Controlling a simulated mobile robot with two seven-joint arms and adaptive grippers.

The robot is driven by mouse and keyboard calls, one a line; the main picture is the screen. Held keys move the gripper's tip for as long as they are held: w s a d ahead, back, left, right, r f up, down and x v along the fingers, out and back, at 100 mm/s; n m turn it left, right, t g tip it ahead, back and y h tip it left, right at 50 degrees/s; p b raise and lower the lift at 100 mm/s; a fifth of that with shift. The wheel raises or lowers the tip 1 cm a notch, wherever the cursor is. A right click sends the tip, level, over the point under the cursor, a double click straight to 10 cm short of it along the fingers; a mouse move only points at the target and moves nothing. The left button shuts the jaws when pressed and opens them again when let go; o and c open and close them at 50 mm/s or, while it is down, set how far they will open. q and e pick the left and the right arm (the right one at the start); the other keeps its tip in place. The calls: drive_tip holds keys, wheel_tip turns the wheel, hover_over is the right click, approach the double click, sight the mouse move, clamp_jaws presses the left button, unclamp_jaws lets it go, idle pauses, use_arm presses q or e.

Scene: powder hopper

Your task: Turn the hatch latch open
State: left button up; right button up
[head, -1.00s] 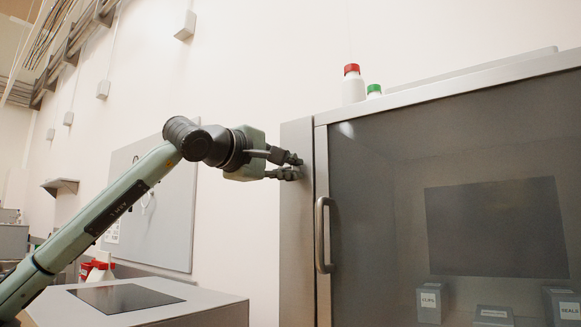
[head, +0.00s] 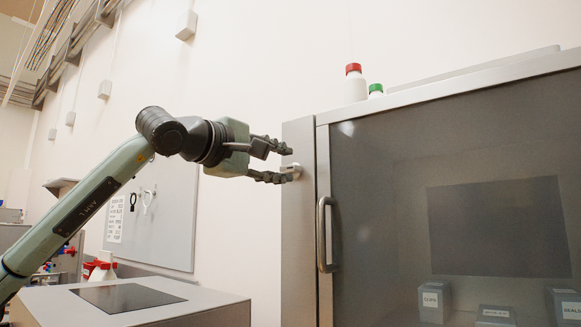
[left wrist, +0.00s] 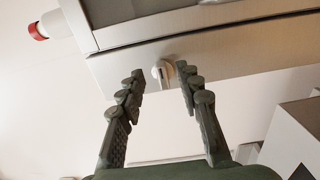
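The hatch latch (head: 295,170) is a small light-grey knob on the narrow side panel of the grey cabinet. In the head view my left gripper partly covers it; in the left wrist view the latch (left wrist: 163,72) shows a round base with a short lever. My left gripper (head: 287,164) is open, its fingertips close to the panel at the latch. In the left wrist view the latch lies between the two spread fingertips, with a visible gap on each side. Exact contact and the lever's angle cannot be told in the head view. My right gripper is not in view.
The cabinet has a dark glass door (head: 385,205) with a vertical bar handle (head: 327,235) right of the latch. A red-capped bottle (head: 355,88) and a green-capped bottle (head: 375,91) stand on top. A low grey unit (head: 215,303) stands below my arm.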

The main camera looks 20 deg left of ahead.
use_arm(q)
drive_tip(key=v, duration=0.8)
drive_tip(key=shift+w, duration=0.1)
